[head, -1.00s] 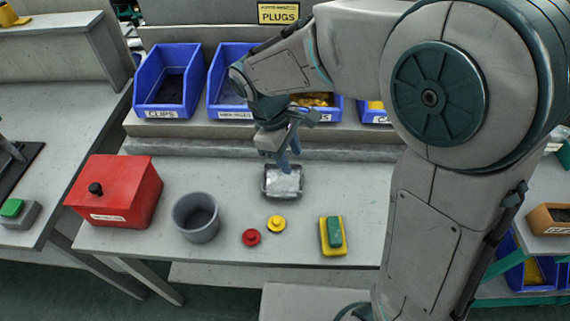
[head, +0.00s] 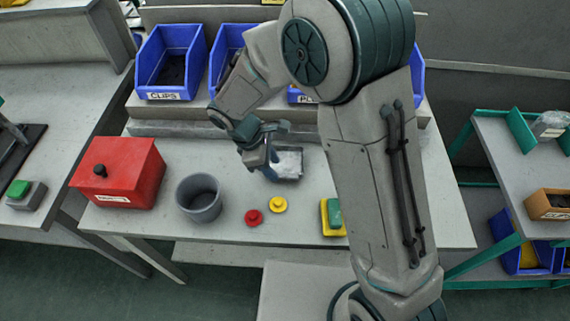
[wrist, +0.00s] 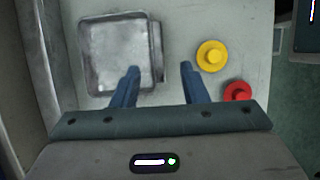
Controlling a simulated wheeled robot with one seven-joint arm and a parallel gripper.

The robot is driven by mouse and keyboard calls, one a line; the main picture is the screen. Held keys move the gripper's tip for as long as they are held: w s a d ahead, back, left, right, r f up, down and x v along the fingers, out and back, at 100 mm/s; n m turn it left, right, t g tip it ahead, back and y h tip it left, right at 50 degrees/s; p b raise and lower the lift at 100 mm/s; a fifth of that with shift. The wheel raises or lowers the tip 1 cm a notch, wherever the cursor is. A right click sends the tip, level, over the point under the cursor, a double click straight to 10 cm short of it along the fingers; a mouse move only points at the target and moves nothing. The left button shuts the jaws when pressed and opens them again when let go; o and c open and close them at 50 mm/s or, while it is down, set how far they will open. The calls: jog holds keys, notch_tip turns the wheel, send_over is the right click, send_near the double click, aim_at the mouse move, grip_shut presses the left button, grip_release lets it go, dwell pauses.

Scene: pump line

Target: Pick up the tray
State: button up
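The tray (head: 288,163) is a small, shallow, grey metal tray lying on the bench, partly hidden behind my gripper in the head view. In the wrist view the tray (wrist: 118,55) shows at upper left with its raised rim and empty floor. My gripper (head: 270,168) is just left of and over the tray in the head view.
A yellow knob (head: 278,204) and a red knob (head: 254,217) lie in front of the tray. A grey cup (head: 199,198) and a red box (head: 118,172) stand to the left. A yellow-and-green block (head: 333,216) is right. Blue bins (head: 170,62) line the back.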

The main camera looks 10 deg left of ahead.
aim_at(282, 175)
jog(key=x, duration=0.5)
jog(key=shift+w+d+p, duration=0.2)
jog(key=shift+p, duration=0.15)
grip_shut()
jog(key=shift+r, duration=0.1)
jog(key=shift+r, duration=0.45)
jog(key=r, duration=0.3)
jog(key=shift+s+d+r+b, duration=0.3)
jog(key=shift+s+r+b, duration=0.05)
jog(key=shift+s, duration=0.05)
jog(key=s+d+r, duration=0.6)
jog(key=s, duration=0.3)
jog(key=shift+r+b, duration=0.15)
jog(key=shift+b, duration=0.15)
